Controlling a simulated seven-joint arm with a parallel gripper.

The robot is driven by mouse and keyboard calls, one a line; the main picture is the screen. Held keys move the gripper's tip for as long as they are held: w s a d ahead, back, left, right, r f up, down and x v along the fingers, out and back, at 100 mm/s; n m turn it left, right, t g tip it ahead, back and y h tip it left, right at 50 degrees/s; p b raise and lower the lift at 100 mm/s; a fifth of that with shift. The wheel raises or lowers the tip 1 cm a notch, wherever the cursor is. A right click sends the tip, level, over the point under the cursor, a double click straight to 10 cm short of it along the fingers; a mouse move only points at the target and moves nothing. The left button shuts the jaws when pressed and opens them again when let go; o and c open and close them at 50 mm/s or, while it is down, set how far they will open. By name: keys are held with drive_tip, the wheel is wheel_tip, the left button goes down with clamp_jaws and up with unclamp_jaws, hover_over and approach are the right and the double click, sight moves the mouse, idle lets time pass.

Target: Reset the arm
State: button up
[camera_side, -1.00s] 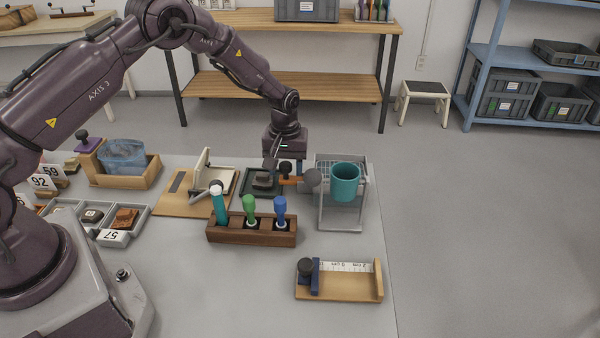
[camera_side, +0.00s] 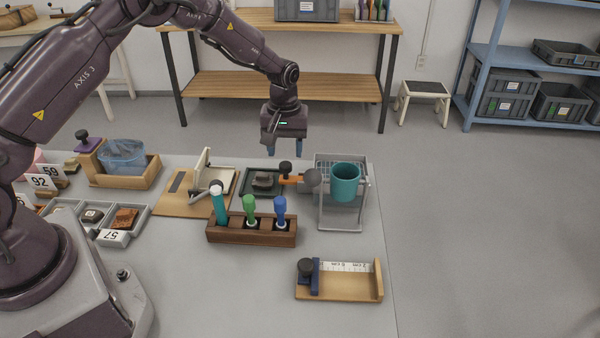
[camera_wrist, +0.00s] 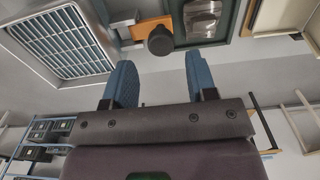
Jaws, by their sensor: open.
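A grey sherd-like piece (camera_side: 264,181) lies in the dark tray below and a little left of the gripper. In the wrist view the tray and grey piece (camera_wrist: 202,18) are at the top, clear of the fingers. An orange arm with dark round knobs (camera_side: 293,180) stands beside the tray.
A grey rack (camera_side: 341,222) with a teal cup (camera_side: 345,182) stands right of the tray. A wooden holder (camera_side: 251,231) with several coloured-handled tools is in front. A measuring jig (camera_side: 340,287) lies front right. The front middle of the table (camera_side: 230,295) is clear.

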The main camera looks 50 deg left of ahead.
drive_tip(key=s+d+r+m+t, duration=0.2)
drive_tip(key=s+r+m, duration=0.2)
drive_tip(key=s+r, duration=0.9)
drive_tip(key=s+d+r+m+t, duration=0.3)
drive_tip(key=s+r+m, duration=0.2)
drive_tip(key=s+r, duration=0.7)
drive_tip(key=s, duration=0.5)
drive_tip(key=shift+d+r+t, duration=0.3)
drive_tip(key=shift+d+r, duration=0.05)
